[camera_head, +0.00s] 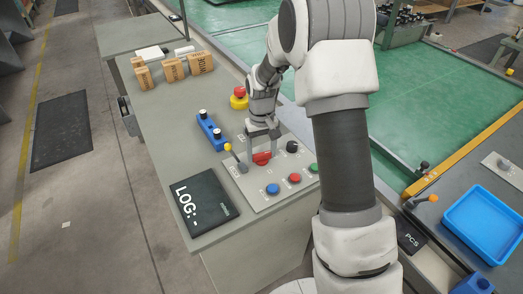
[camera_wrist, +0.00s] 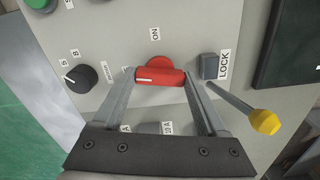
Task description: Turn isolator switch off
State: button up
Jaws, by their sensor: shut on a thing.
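The isolator switch is a red rotary handle (camera_wrist: 160,77) on a light grey control panel (camera_wrist: 115,107). In the wrist view its red bar lies across the picture, with a white mark near its left end and an "ON" label beyond it. My gripper (camera_wrist: 160,82) has one finger at each end of the bar and is shut on it. In the head view, my gripper (camera_head: 262,153) reaches down to the red handle (camera_head: 262,159) on the panel (camera_head: 266,190). Labels under the gripper are partly hidden.
A yellow-tipped lever (camera_wrist: 265,121) beside a "LOCK" label stands close to my gripper. A black knob (camera_wrist: 81,78) is on the other side. Blue, red and green buttons (camera_head: 294,178) line the panel's near edge.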

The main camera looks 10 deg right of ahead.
aim_at(261, 154)
jog(key=shift+n, duration=1.2)
jog(key=o, duration=1.3)
jog(key=shift+r, duration=0.1)
notch_tip(261, 154, up, 17)
jog(key=p, duration=0.2)
jog(key=shift+r, duration=0.15)
